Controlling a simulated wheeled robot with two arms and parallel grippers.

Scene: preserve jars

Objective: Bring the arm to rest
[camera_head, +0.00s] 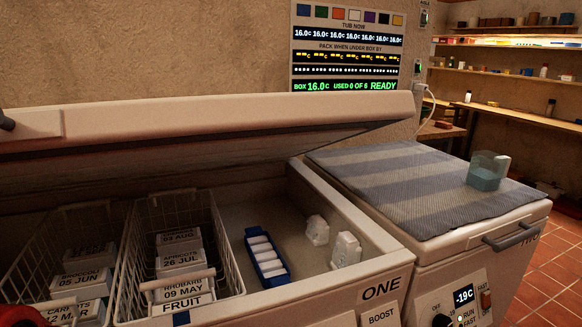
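Neither gripper can be made out in the head view. A red and dark shape (36,316) is cut off at the bottom left corner, and I cannot tell what it is. Chest freezer ONE (345,238) stands open below me, its pale lid (220,119) raised at the back. Inside, a wire basket (137,250) holds labelled tubs with a FRUIT tag in front. A second basket (22,262) at the left holds tubs labelled broccoli and carrots. A blue tray (250,245) with several white pieces lies on the freezer floor, with two white containers (317,230) (346,250) to its right.
A wall panel (346,46) reads READY. Shelves (510,105) line the far right wall. Tiled floor (555,255) shows at right.

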